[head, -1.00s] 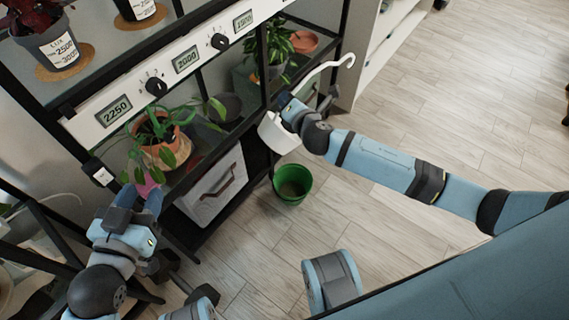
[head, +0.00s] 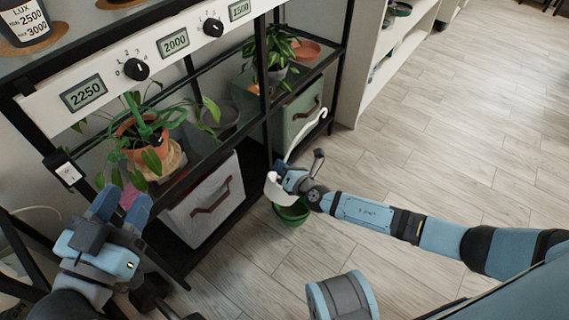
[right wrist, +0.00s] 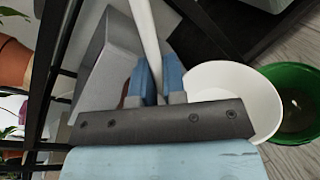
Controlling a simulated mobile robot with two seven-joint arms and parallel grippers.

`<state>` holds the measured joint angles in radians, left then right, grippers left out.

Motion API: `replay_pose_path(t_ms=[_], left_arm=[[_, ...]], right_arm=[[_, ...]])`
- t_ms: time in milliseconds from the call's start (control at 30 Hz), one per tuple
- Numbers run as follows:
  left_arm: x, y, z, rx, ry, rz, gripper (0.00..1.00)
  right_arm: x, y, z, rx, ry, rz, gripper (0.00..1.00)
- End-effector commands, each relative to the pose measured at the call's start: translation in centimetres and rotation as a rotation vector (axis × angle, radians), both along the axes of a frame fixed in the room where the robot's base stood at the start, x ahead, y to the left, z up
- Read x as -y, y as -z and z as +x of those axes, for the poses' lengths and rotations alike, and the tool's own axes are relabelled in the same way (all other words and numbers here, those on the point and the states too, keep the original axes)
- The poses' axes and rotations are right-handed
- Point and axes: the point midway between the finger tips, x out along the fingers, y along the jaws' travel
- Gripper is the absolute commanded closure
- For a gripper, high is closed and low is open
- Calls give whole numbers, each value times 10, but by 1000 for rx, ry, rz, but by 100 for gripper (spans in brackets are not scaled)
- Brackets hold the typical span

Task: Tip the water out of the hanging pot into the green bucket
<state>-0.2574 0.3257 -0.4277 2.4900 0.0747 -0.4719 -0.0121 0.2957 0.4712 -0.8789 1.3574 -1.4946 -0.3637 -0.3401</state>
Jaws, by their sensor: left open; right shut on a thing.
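The white hanging pot (head: 277,190) is held over the green bucket (head: 291,214) on the floor and looks tilted. Its long curved hanger rises above it in the head view. My right gripper (head: 291,180) is shut on the white hanger, which runs between its blue fingers in the right wrist view (right wrist: 155,78). There the pot (right wrist: 238,92) shows as a smooth white round beside the bucket (right wrist: 292,135), overlapping its edge. I cannot make out water in the pot. My left gripper (head: 122,207) is open by the shelf, with a pink thing (head: 131,193) behind its fingers.
The black shelf rack carries a terracotta-potted plant (head: 150,135), another plant (head: 272,55) and control dials. A grey fabric box (head: 205,200) and a green box (head: 300,110) sit low in it, close to the pot. The wooden floor (head: 430,130) at right is open.

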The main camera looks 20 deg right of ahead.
Motion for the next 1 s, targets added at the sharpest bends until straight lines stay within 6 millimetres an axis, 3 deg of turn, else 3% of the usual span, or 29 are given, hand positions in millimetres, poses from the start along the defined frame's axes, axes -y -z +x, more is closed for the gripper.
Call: replay_pose_path(t_ms=[1000], left_arm=[[4, 2, -5, -66, 1, -41, 57]], right_arm=[[-53, 40, -28, 222, 0, -409, 100]])
